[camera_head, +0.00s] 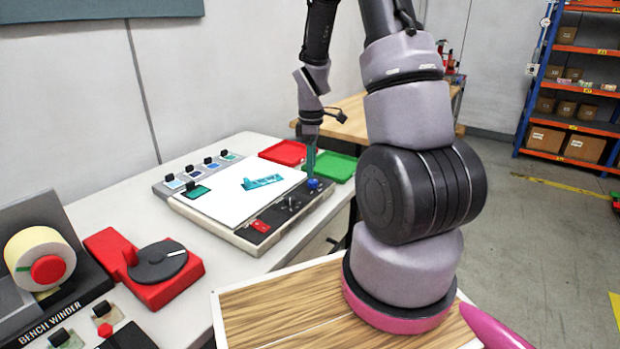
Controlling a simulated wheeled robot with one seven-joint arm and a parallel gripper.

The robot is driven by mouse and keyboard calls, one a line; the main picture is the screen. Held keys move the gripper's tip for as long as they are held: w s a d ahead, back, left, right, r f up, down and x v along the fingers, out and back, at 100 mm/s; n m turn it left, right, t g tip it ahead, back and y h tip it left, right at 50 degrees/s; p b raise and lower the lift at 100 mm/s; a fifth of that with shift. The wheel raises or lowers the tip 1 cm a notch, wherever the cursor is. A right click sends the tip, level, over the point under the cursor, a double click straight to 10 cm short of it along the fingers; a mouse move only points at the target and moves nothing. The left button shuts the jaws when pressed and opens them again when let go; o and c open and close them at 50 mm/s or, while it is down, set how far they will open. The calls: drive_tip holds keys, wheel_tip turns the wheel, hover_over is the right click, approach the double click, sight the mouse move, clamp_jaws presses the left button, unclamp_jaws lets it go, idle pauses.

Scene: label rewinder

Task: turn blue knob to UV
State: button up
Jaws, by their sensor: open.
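The blue knob (314,184) is a small round knob on the dark control strip along the right side of a flat white-topped unit (236,205). My gripper (311,170) points down at the knob from above, with its teal fingers close to it. From this view the fingers overlap, and I cannot tell whether they touch the knob or straddle it. The gripper is open. The knob's pointer and any UV mark are too small to read.
Black knobs (292,204) and a red switch (261,226) sit on the same strip. Red (283,152) and green (336,166) trays lie behind. A red unit with a black dial (158,262) and a bench winder (40,262) stand at the left.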

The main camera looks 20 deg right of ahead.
sight(312, 181)
drive_tip(key=shift+d+f, duration=0.1)
drive_tip(key=shift+f, duration=2.25)
clamp_jaws()
